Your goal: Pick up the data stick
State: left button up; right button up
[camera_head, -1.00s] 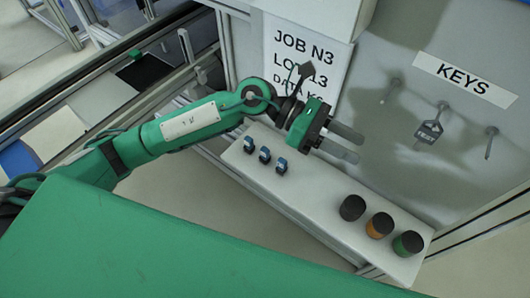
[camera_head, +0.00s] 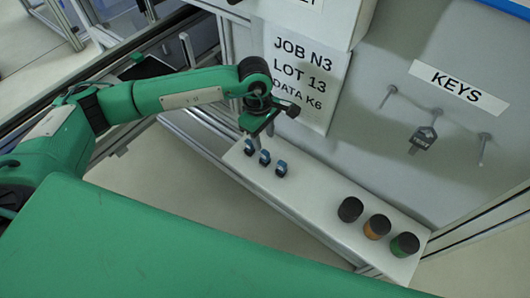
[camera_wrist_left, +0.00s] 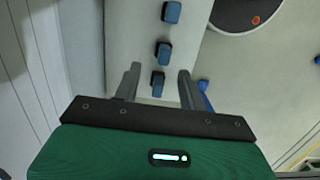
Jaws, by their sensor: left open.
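Three small data sticks, blue and dark, stand in a row on a white shelf (camera_head: 320,215): the left one (camera_head: 249,147), the middle one (camera_head: 264,157) and the right one (camera_head: 281,168). My left gripper (camera_head: 262,132) is over the left end of the shelf, pointing down and open. In the left wrist view its fingers (camera_wrist_left: 158,74) show on either side of the nearest stick (camera_wrist_left: 157,84). The other two sticks (camera_wrist_left: 163,52) (camera_wrist_left: 171,12) lie beyond it. I cannot tell the gap between fingertips and shelf. My right gripper is not in view.
Black, orange and green-sided pots (camera_head: 350,209) (camera_head: 377,227) (camera_head: 404,245) stand at the shelf's right end. A sheet (camera_head: 302,75) reads JOB N3, LOT 13, DATA K6. A key tag (camera_head: 423,139) hangs under a KEYS sign (camera_head: 458,86). A green surface (camera_head: 180,245) fills the foreground.

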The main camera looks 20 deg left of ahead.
aim_at(265, 152)
pick_arm(q)
jog(key=shift+d+f, duration=0.1)
jog(key=shift+f, duration=0.7)
jog(key=shift+s+f+p, duration=0.2)
jog(key=shift+f+p, duration=0.25)
jog(key=shift+p, duration=0.2)
jog(key=f, duration=0.1)
jog(key=f+p, duration=0.2)
jog(key=shift+s+d+f, duration=0.15)
jog(key=shift+s+d, duration=0.1)
jog(key=shift+s, duration=0.05)
jog(key=shift+f, duration=0.6)
grip_shut()
